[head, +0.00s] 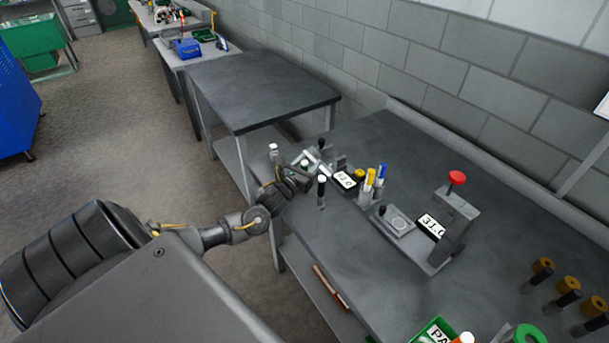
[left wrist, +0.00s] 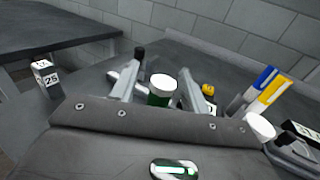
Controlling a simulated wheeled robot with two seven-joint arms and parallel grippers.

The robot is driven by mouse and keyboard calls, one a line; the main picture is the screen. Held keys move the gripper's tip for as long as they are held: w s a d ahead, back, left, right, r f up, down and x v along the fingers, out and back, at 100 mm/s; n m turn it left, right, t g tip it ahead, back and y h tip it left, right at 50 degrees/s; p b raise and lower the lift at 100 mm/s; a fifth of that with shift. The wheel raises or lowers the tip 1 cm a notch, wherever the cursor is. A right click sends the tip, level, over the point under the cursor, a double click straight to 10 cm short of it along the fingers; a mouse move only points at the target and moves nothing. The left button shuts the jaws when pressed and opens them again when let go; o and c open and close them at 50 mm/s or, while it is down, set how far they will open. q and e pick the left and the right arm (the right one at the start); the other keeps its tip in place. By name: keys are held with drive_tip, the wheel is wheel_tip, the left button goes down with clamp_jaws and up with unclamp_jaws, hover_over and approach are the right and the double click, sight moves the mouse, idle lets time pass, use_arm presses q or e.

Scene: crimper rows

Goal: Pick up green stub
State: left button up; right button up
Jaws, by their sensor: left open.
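The green stub (left wrist: 161,95) is a short green cylinder with a white cap. In the left wrist view it stands upright between the two fingers of my left gripper (left wrist: 160,88). The fingers are open, one on each side, with a visible gap to the stub. The stub's lower part is hidden by the gripper body. In the head view my left gripper (head: 312,163) is low over the left end of the near table, and only a small white cap (head: 304,162) shows by its fingers. My right gripper is not in view.
A white-topped post (head: 322,181) stands close beside the gripper. A small display (head: 345,180), yellow (head: 368,180) and blue (head: 382,172) markers, and a press with a red knob (head: 457,178) stand to the right. A numbered block (left wrist: 45,76) is at left.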

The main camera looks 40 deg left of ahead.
use_arm(q)
clamp_jaws()
idle(0.4)
